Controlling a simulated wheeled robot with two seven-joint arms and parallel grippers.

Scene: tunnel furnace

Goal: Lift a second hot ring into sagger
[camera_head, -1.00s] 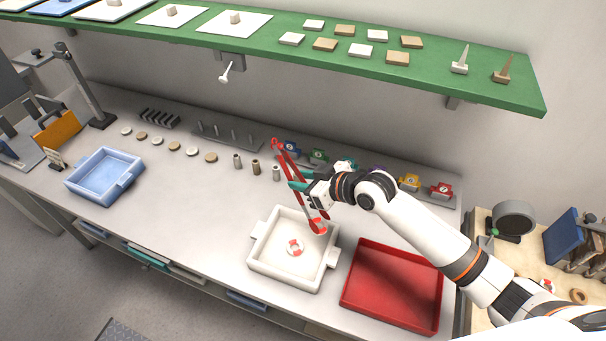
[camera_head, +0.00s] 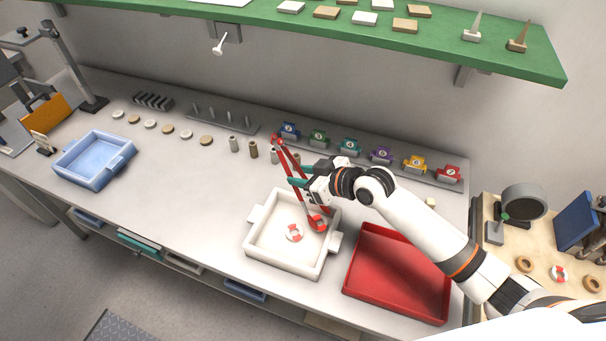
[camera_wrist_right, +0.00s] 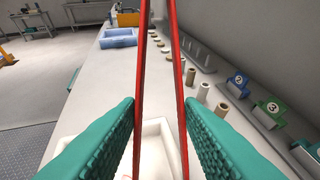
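The white sagger (camera_head: 262,258) is on the bench. One red-and-white ring (camera_head: 294,233) lies flat on its floor. My right gripper (camera_head: 297,183), with teal fingers, is shut on red tongs (camera_head: 283,154) above the sagger's back right. In the right wrist view its fingers (camera_wrist_right: 160,110) press on both tong arms (camera_wrist_right: 178,80). A second red-and-white ring (camera_head: 318,224) is at the tongs' lower tips, inside the sagger by its right wall. I cannot tell whether it touches the floor. My left gripper is not in view.
A red tray (camera_head: 395,283) stands close right of the sagger, and a blue tray (camera_head: 62,166) at far left. Small cylinders (camera_head: 253,149) and numbered coloured blocks (camera_head: 349,146) line the back. A green shelf (camera_head: 300,28) overhangs. Another red-and-white ring (camera_head: 559,273) lies on the right table.

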